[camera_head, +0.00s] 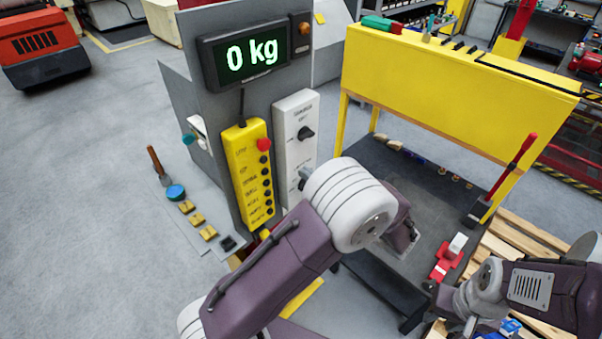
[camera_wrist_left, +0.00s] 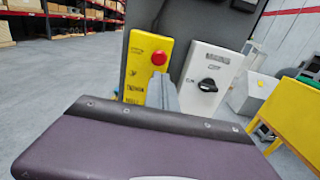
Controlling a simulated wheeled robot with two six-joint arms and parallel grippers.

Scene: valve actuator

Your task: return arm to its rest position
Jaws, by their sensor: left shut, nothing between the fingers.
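My left arm reaches in from the bottom of the head view, with its large white joint in front of the panel. In the left wrist view the grey fingers (camera_wrist_left: 170,95) look shut and empty, in front of the yellow button box (camera_wrist_left: 147,65). A grey-white switch box (camera_head: 296,135) with a black knob stands right of the yellow button box (camera_head: 249,175) with a red button. My right gripper (camera_head: 462,305) is at the lower right, its fingers unclear.
A grey cabinet carries a display (camera_head: 250,53) reading 0 kg. A yellow bench (camera_head: 450,85) stands behind on the right. A red-handled tool (camera_head: 515,165) leans near wooden pallets (camera_head: 520,240). A red and white object (camera_head: 448,258) lies near my right arm.

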